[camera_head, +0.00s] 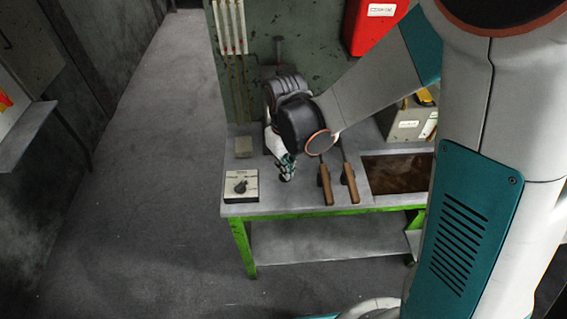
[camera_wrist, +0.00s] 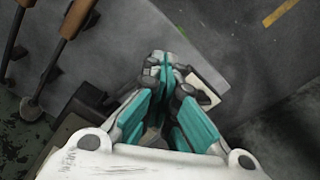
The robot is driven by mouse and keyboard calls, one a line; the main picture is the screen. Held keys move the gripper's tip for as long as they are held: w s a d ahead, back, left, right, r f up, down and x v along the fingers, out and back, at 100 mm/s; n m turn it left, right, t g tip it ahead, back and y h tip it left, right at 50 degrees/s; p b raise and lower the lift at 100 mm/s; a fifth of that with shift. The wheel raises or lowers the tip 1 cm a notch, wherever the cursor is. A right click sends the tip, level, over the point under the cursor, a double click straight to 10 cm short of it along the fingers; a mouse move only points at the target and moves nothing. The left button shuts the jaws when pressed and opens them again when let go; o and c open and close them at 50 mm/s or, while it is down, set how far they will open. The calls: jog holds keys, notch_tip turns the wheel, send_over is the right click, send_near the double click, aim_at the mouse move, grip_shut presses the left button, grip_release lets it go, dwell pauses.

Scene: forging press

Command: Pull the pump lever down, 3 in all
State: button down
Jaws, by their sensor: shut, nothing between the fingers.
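Two levers with brown handles stick out over the grey bench top, the left one (camera_head: 325,186) close beside the right one (camera_head: 349,184). I cannot tell which of them is the pump lever. Both also show at the upper left of the wrist view, one handle (camera_wrist: 76,18) nearer to my gripper and one (camera_wrist: 13,40) at the picture's edge. My gripper (camera_head: 287,175) is just left of the levers, apart from them and pointing down over the bench. In the wrist view my gripper (camera_wrist: 164,68) has its teal fingers together, with nothing held.
A control box with a black knob (camera_head: 240,186) sits at the bench's front left corner. A brown-filled recess (camera_head: 398,172) lies right of the levers. A red box (camera_head: 374,25) and pipes (camera_head: 230,28) are on the green panel behind. Floor left of the bench is clear.

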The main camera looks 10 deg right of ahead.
aim_at(285, 182)
jog(key=shift+s+f+b, duration=0.2)
jog(key=shift+f+b, duration=0.5)
jog(key=shift+f, duration=0.2)
jog(key=shift+s+f+b, duration=0.15)
jog(key=shift+f+b, duration=0.5)
jog(key=shift+f, duration=0.25)
jog(key=shift+s+f+b, duration=0.2)
jog(key=shift+f+b, duration=0.5)
jog(key=shift+f, duration=0.2)
notch_tip(285, 182, down, 3)
jog(key=b, duration=0.2)
jog(key=shift+s+b, duration=0.1)
jog(key=shift+b, duration=0.25)
jog(key=r+p, duration=0.2)
jog(key=r, duration=0.1)
jog(key=w+r+p, duration=0.1)
jog(key=r+p, duration=0.2)
jog(key=r, duration=0.1)
jog(key=w+r+p, duration=0.1)
jog(key=r+p, duration=0.1)
jog(key=r, duration=0.2)
jog(key=shift+r+p, duration=0.15)
jog(key=shift+p, duration=0.25)
